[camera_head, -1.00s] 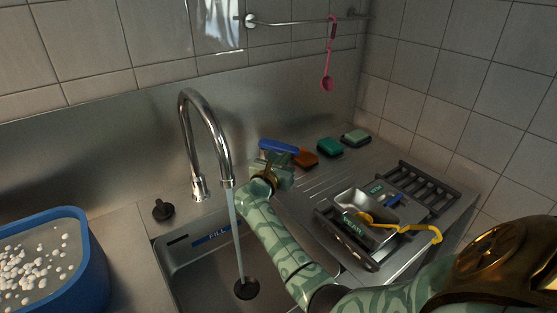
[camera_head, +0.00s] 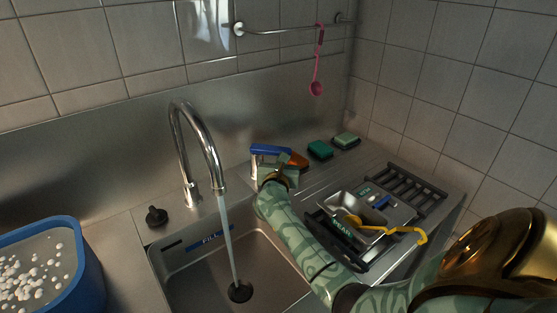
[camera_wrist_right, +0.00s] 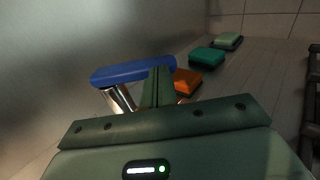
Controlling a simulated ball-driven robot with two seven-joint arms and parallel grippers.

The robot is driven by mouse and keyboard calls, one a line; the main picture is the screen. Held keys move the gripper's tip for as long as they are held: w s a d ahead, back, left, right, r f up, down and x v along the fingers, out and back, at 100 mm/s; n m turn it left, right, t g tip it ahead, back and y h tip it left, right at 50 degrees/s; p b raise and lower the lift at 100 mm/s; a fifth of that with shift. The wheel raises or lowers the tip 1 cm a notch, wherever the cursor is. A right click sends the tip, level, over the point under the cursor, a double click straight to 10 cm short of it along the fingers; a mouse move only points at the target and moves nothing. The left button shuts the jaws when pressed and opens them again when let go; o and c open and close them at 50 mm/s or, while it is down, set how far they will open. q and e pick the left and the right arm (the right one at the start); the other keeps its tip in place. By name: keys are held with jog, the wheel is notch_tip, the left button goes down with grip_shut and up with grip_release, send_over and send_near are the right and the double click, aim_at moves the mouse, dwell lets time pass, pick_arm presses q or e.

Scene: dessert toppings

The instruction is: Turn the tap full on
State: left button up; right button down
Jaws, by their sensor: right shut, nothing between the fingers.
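The tap has a chrome gooseneck spout (camera_head: 183,140), with a stream of water (camera_head: 227,240) falling from it to the drain in the sink. Its blue lever (camera_head: 268,149) lies roughly level on a chrome post to the right of the spout. It also shows in the right wrist view as a blue bar (camera_wrist_right: 125,74) on a chrome post (camera_wrist_right: 120,99). My right gripper (camera_head: 284,163) is shut and empty beside the lever. In the wrist view its fingertips (camera_wrist_right: 160,80) overlap the lever's right end; contact cannot be told. My left gripper is not in view.
A sink (camera_head: 275,262) lies below the spout. Orange (camera_wrist_right: 186,80) and green (camera_head: 319,149) sponges stand behind the gripper. A black knob (camera_head: 157,216) and blue tub (camera_head: 88,270) are left. A scale with a metal pan (camera_head: 347,203) and yellow-handled tool (camera_head: 405,234) stand right.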

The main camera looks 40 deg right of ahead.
jog(key=d, duration=0.1)
jog(key=w+d, duration=0.1)
jog(key=d, duration=0.1)
jog(key=shift+b, duration=0.3)
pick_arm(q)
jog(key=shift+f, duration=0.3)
pick_arm(e)
jog(key=shift+d, duration=0.1)
jog(key=shift+r, duration=0.15)
